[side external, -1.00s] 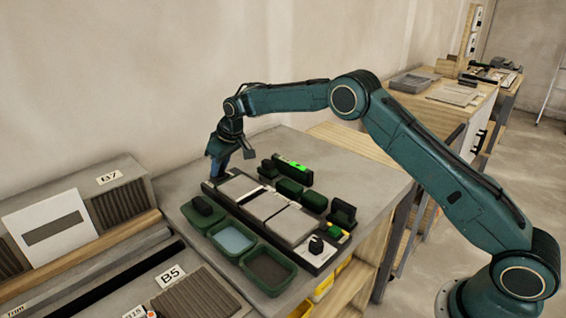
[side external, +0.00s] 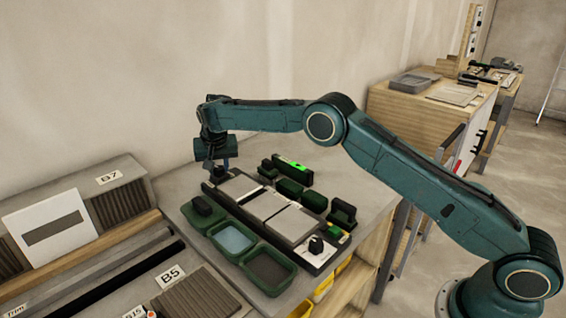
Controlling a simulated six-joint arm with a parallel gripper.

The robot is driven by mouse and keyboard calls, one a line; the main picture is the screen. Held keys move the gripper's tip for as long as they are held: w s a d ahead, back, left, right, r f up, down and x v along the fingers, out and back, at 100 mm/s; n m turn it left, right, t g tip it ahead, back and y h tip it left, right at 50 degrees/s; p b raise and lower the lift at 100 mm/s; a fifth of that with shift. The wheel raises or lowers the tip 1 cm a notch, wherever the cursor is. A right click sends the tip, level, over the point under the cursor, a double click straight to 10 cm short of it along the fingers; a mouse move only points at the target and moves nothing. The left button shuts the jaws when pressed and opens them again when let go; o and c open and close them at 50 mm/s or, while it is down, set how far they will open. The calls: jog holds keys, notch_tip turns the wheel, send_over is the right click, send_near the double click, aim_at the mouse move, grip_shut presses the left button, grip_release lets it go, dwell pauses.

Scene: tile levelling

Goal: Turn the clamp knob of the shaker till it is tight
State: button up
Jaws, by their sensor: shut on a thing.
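The shaker appears to be the long dark base (side external: 238,214) on the grey bench, with several light grey tiles (side external: 268,205) in a row on it. My gripper (side external: 217,175) points down at the base's far left end and is shut on a small dark part there, which looks like the clamp knob. The fingers hide most of that part, so its turn angle and tightness cannot be seen. A black knob (side external: 316,245) with a white mark stands at the near right end of the base, clear of my gripper.
Green trays, one with blue content (side external: 232,239) and one dark (side external: 268,268), line the front. A level with a bright green vial (side external: 292,166) and dark green blocks (side external: 289,188) lie behind. Ribbed sample boards (side external: 122,203) stand left. The wall is close behind my wrist.

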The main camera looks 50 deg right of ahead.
jog(key=shift+m+g+h, duration=0.3)
jog(key=shift+m, duration=1)
dwell(0.5)
jog(key=o, duration=1)
jog(key=shift+s+a+r, duration=0.1)
jog(key=shift+a+r, duration=0.15)
jog(key=shift+r, duration=0.4)
jog(key=shift+s+a, duration=0.1)
jog(key=shift+s, duration=0.05)
jog(key=shift+s+a, duration=4.1)
jog(key=shift+a, duration=0.05)
jog(key=shift+f, duration=0.1)
